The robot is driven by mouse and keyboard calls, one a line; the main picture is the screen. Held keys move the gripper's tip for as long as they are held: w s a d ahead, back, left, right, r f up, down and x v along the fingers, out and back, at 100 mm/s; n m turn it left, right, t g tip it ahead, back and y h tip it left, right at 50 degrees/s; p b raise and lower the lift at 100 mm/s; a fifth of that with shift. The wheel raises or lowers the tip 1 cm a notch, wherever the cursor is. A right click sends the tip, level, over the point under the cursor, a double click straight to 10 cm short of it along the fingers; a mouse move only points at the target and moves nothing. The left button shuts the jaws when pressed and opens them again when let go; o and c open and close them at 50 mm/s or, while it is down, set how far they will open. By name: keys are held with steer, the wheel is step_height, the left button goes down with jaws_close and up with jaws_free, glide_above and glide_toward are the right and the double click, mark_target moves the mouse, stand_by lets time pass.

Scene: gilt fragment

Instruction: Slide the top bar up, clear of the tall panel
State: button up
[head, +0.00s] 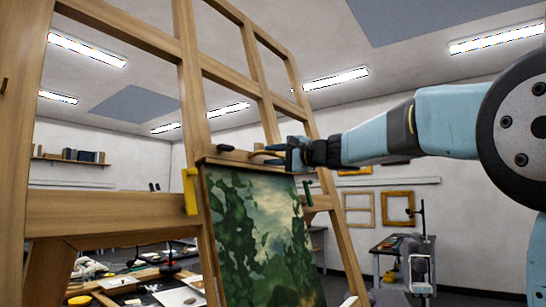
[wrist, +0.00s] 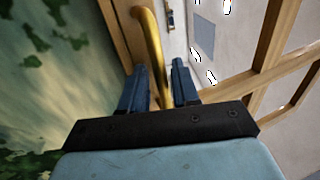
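The tall panel (head: 262,235), a painting of green foliage with a pale misty patch, stands upright on a wooden easel (head: 110,215). The wooden top bar (head: 232,157) lies along the panel's upper edge, and I see no gap between them. A curved brass handle (head: 262,153) sticks out from the bar. My gripper (head: 285,153) is at the handle, in front of the bar's right part. In the wrist view, the brass handle (wrist: 150,45) reaches down between my two blue fingers (wrist: 161,82), which stand apart with a visible gap. Contact with the handle cannot be told.
A yellow clamp (head: 190,190) is at the panel's left edge and a green clamp (head: 307,192) at its right. Easel uprights and crossbars rise above the bar, with open space between them. A cluttered table (head: 150,285) and a workbench (head: 402,243) stand behind.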

steer(key=shift+w+a, duration=0.1)
jaws_close()
stand_by(0.3)
steer(key=shift+f, duration=0.1)
